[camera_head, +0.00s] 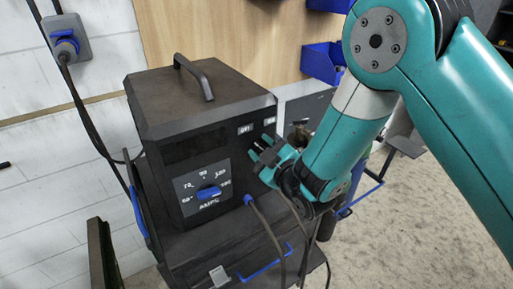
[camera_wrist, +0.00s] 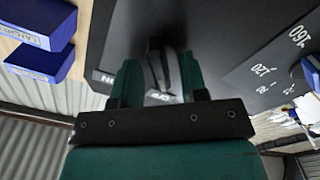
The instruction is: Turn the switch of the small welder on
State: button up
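The small welder (camera_head: 215,95) is a dark box with a handle on top, standing on a dark cart. Its front carries an OFF label (camera_head: 245,129) and an ON label (camera_head: 269,121) at the upper right. My gripper (camera_head: 264,153) is at the front face just below these labels, hiding the switch in the head view. In the wrist view, the grey switch lever (camera_wrist: 158,70) shows between the two teal fingers of my gripper (camera_wrist: 161,72). The fingers are apart, with the lever in the gap; whether they press on it cannot be told. The lever's exact setting is unclear.
A blue amps knob (camera_head: 208,192) and a cable plug (camera_head: 249,199) are on the welder front, left of and below my gripper. Cables hang below it. Blue bins (camera_head: 323,63) hang on the wooden wall behind. Open floor lies to the right.

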grip_shut()
jog(key=shift+m, duration=0.4)
jog(key=m, duration=0.2)
jog(key=shift+r+m, duration=0.1)
jog(key=shift+m, duration=0.3)
jog(key=m+p, duration=0.1)
jog(key=m, duration=0.3)
jog(key=shift+w+d+r+m+p, duration=0.1)
jog(key=shift+d+m+p, duration=0.05)
jog(key=shift+m+p, duration=0.2)
jog(key=m+p, duration=0.1)
jog(key=m, duration=0.3)
jog(key=shift+w+d+p, duration=0.1)
jog(key=shift+d+p, duration=0.05)
jog(key=shift+p, duration=0.15)
jog(key=shift+m+p, duration=0.45)
jog(key=shift+m, duration=1.3)
jog(key=shift+d+f, duration=0.1)
jog(key=shift+f, duration=0.1)
